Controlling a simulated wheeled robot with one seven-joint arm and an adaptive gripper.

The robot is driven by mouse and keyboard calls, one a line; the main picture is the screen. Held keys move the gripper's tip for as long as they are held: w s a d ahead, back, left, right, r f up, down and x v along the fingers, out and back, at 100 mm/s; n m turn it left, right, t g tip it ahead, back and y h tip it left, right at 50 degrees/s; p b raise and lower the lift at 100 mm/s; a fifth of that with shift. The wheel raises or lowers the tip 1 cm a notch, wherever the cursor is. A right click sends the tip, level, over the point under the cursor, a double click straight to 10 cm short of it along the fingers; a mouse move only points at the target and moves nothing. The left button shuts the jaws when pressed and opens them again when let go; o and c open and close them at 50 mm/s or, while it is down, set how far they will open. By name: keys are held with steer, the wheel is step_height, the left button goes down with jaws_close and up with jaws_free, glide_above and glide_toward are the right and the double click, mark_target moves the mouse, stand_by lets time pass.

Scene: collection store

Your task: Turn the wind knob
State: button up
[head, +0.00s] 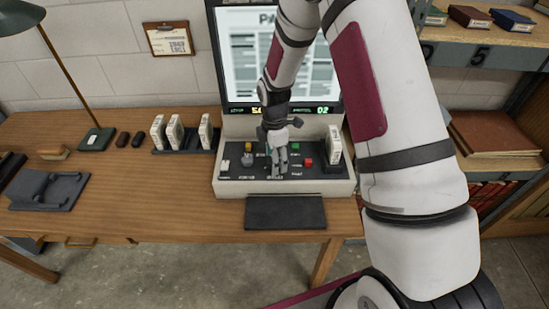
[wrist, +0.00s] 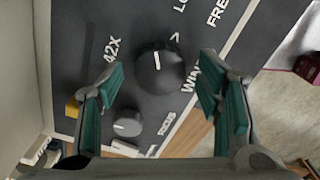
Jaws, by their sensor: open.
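The wind knob (wrist: 160,68) is a large round black knob with a white pointer line, in the middle of the wrist view. White lettering starting "WIN", partly covered by a finger, is beside it on the dark panel (wrist: 85,20). My gripper (wrist: 160,78) is open, with one teal-padded finger on each side of the knob in the picture. I cannot tell whether the pads touch it. In the head view my gripper (head: 278,166) points down at the control panel of the reader (head: 230,188) and hides the knob there.
A smaller focus knob (wrist: 127,123) and a yellow button (wrist: 72,108) are close to the left finger. A red button (head: 308,162) and a green button (head: 295,146) sit right of my gripper. The lit screen (head: 245,60) rises behind. A dark pad (head: 285,212) lies in front.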

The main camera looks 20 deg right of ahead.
steer(key=shift+f, duration=0.2)
steer(key=c, duration=1.2)
steer(key=shift+o, duration=0.2)
